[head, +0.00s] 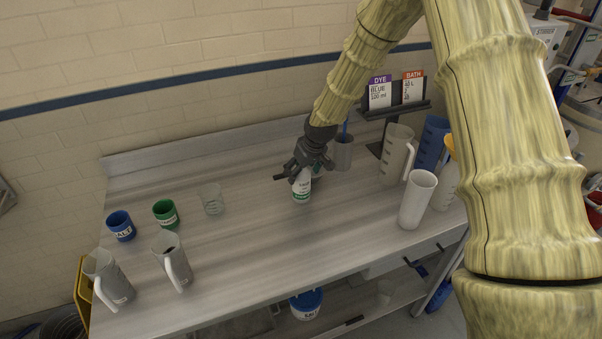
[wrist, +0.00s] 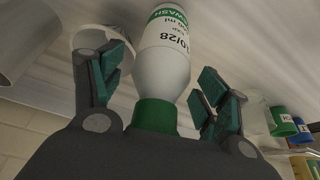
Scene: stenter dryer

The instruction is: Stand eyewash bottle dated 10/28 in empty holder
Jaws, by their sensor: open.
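The eyewash bottle (head: 301,190) is white with a green cap and appears upright over the bench, below my gripper (head: 304,168). In the wrist view the bottle (wrist: 162,52) shows the date 10/28 on its label, upside down in the picture. My gripper (wrist: 164,88) is open, its fingers on either side of the bottle, with visible gaps between them and it. The green cap (wrist: 155,116) points toward the palm. A pale round rim (wrist: 99,31) lies beside the bottle at the left of the wrist view; I cannot tell whether it is the empty holder.
A grey cup (head: 343,153) with a blue rod stands behind and right of the bottle. Jugs (head: 396,155) and a white beaker (head: 417,200) stand further right. Blue (head: 120,227) and green (head: 166,213) cups, a glass beaker (head: 212,199) and jugs stand left. The front middle is clear.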

